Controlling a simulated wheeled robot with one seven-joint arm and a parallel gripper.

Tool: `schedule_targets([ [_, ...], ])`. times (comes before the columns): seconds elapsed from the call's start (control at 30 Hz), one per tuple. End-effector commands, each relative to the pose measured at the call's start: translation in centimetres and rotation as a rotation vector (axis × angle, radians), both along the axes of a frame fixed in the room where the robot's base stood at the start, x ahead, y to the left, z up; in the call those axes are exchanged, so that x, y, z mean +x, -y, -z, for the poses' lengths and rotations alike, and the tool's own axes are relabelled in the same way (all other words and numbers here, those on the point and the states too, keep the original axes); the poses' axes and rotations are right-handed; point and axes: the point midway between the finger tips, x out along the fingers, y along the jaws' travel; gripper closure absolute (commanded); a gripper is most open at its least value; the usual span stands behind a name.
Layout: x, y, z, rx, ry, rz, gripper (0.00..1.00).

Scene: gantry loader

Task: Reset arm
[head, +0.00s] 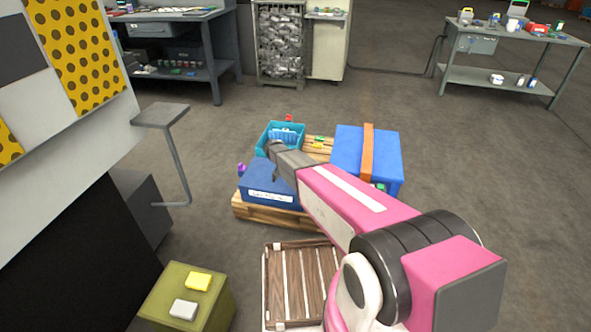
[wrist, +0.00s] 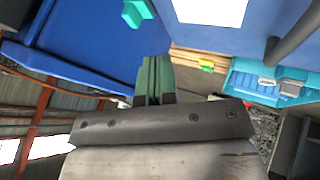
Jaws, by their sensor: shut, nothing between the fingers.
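My pink arm reaches out over a wooden pallet (head: 262,214) in the head view. My gripper (head: 270,150) is near the teal bin's front edge and above the dark blue box with a white label. In the wrist view its two greenish fingers (wrist: 153,78) are together with nothing between them. Whether the gripper touches anything below cannot be told from these views.
The pallet bears a teal bin (head: 268,135), the labelled blue box (head: 258,180) and a larger blue box (head: 350,150) with an orange strap. A slatted crate (head: 296,285) and an olive box (head: 175,300) stand nearer. Open floor (head: 480,190) lies to the right.

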Motion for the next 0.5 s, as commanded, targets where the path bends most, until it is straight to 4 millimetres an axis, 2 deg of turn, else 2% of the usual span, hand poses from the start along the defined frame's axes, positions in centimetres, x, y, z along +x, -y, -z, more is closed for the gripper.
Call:
schedule_targets([
  [0.5,-0.39,0.17,-0.32,0.003,-0.004,-0.001,1.0],
])
